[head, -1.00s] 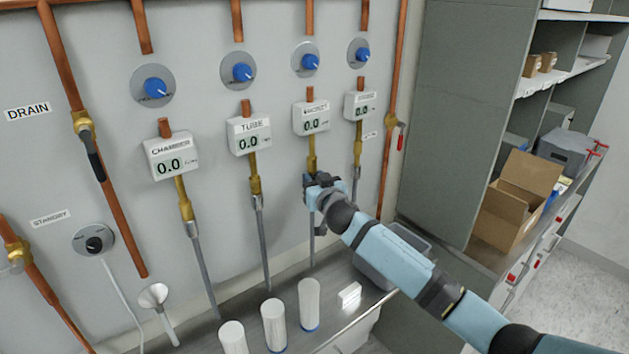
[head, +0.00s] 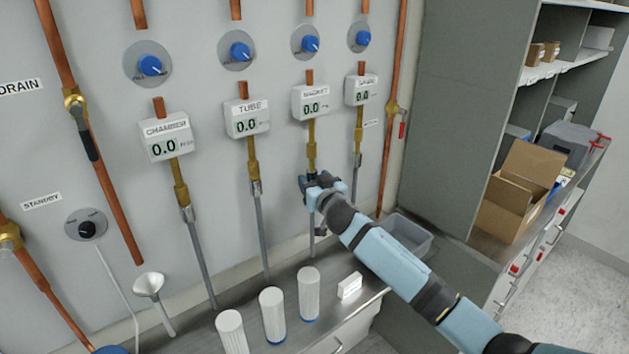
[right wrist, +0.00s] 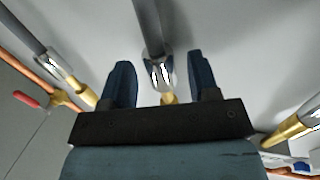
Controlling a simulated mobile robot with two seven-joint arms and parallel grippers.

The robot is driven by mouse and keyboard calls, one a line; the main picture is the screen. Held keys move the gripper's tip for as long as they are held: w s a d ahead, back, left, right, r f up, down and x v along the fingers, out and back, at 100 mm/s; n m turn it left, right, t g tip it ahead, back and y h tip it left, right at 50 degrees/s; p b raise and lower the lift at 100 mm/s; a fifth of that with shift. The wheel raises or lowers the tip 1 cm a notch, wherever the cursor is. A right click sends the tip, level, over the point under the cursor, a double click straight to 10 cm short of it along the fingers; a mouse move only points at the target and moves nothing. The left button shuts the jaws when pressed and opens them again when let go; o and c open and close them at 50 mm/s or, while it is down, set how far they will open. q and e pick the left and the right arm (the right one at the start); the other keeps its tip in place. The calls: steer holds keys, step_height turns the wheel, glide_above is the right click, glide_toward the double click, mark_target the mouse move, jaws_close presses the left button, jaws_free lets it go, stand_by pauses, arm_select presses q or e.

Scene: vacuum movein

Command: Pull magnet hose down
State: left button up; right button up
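The magnet gauge (head: 310,103) is third from the left on the wall. A brass fitting (head: 311,145) hangs below it, with the grey magnet hose (head: 311,246) running down from there. My right gripper (head: 308,186) is at the hose's top end, just below the brass. In the right wrist view, its two fingers (right wrist: 160,78) stand apart on either side of the hose's silver connector (right wrist: 159,75), with gaps showing on both sides. The brass still shows against the connector. The gripper hides part of the joint in the head view. My left gripper is not in view.
The tube hose (head: 261,235) and chamber hose (head: 201,265) hang to the left, and another thin hose (head: 357,172) hangs to the right. White cylinders (head: 270,312), a small white box (head: 350,286) and a grey bin (head: 408,234) stand on the bench below.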

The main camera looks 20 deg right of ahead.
steer(key=s+d+b, duration=0.1)
steer(key=s+b, duration=0.1)
steer(key=s, duration=1.2)
steer(key=shift+w+d, duration=0.1)
steer(key=s+d+f+g+h, duration=0.1)
steer(key=s+f+g, duration=0.3)
steer(key=s+f, duration=0.4)
steer(key=s+d+f+g+h, duration=0.1)
steer(key=s+f+g, duration=0.4)
steer(key=s, duration=0.6)
steer(key=s+f+n+g, duration=0.1)
steer(key=s+f+g, duration=0.15)
steer(key=s, duration=0.75)
steer(key=s+f+g, duration=0.2)
steer(key=s+g, duration=0.1)
steer(key=s, duration=0.8)
steer(key=w+a+f+n+t+y+p, duration=0.1)
steer(key=w+a+f+t+y+p, duration=0.2)
steer(key=w+a+f+t+p, duration=0.2)
steer(key=shift+w+a+f+t+y, duration=0.3)
steer(key=shift+w+a+f+t, duration=0.3)
steer(key=shift+w+f+t, duration=0.9)
